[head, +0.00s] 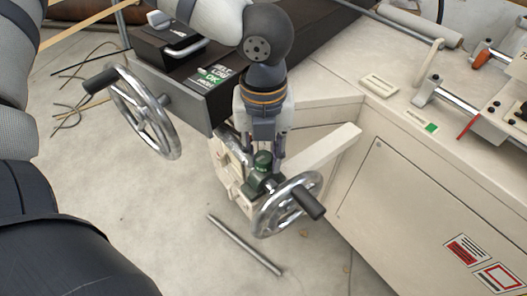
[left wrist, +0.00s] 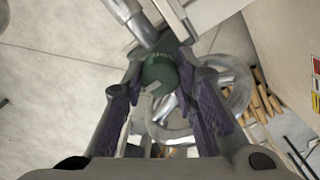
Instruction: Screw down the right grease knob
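The green grease knob (head: 263,160) sits on top of a green housing beside a chromed handwheel (head: 290,205) in the middle of the head view. My left gripper (head: 264,148) points down over it, one finger on each side. In the left wrist view the round green top of the knob (left wrist: 159,70) lies between the tips of the purple-padded fingers (left wrist: 160,78). The fingers stand apart, with narrow gaps to the knob; contact is not clear. The knob's lower part is partly hidden. My right gripper is not in view.
A second handwheel (head: 145,110) stands at the left by a dark box with a green label (head: 212,75). A cream arm (head: 322,150) and cabinet (head: 400,185) lie close on the right. A metal rod (head: 243,244) lies on the floor.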

